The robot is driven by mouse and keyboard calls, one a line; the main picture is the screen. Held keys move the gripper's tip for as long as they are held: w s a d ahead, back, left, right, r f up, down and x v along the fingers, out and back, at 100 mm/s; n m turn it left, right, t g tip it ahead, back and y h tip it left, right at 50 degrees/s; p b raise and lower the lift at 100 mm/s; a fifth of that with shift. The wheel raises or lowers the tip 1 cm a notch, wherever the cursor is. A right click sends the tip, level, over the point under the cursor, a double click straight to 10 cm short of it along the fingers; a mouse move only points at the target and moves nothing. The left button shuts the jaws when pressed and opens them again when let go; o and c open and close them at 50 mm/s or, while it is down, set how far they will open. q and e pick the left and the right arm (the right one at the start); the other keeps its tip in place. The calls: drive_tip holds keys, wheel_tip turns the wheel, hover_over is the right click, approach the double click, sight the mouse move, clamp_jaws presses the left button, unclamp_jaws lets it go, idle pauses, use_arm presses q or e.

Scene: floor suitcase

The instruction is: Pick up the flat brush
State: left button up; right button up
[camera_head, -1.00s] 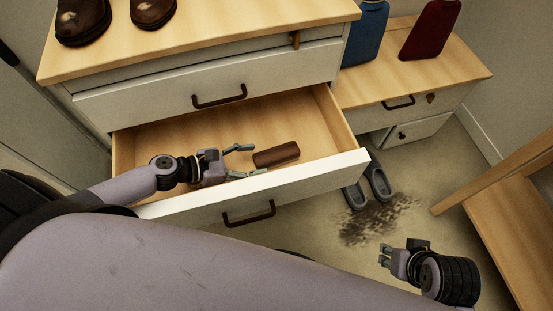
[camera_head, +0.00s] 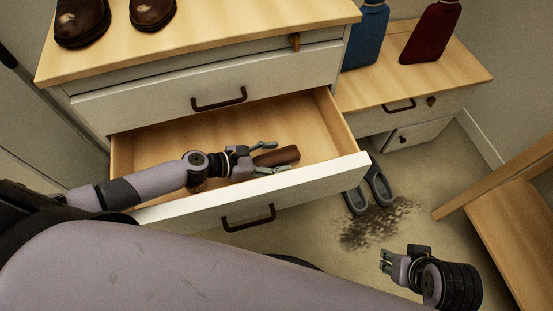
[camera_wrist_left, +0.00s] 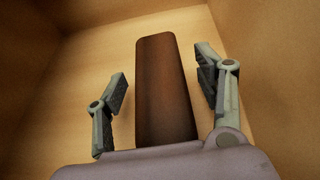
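The flat brush (camera_head: 278,157) is a brown, blocky piece lying in the open drawer. In the left wrist view the brush (camera_wrist_left: 165,90) lies lengthwise between the two fingers, with a gap on either side. My left gripper (camera_head: 271,157) is open inside the drawer, its fingers on both sides of the brush's near end; in the left wrist view the gripper (camera_wrist_left: 161,92) hides that end. My right gripper (camera_head: 385,260) is empty over the floor at the lower right; its finger gap is too small to judge.
The open drawer (camera_head: 300,180) has a white front and walls around the brush. Brown shoes (camera_head: 82,22) stand on the cabinet top. Blue (camera_head: 365,38) and red (camera_head: 430,35) bottles stand on the lower cabinet. Grey slippers (camera_head: 357,200) and a dark dirt patch (camera_head: 378,225) are on the floor.

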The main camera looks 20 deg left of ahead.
use_arm(q)
drive_tip(key=c, duration=1.3)
drive_tip(key=shift+r, duration=0.1)
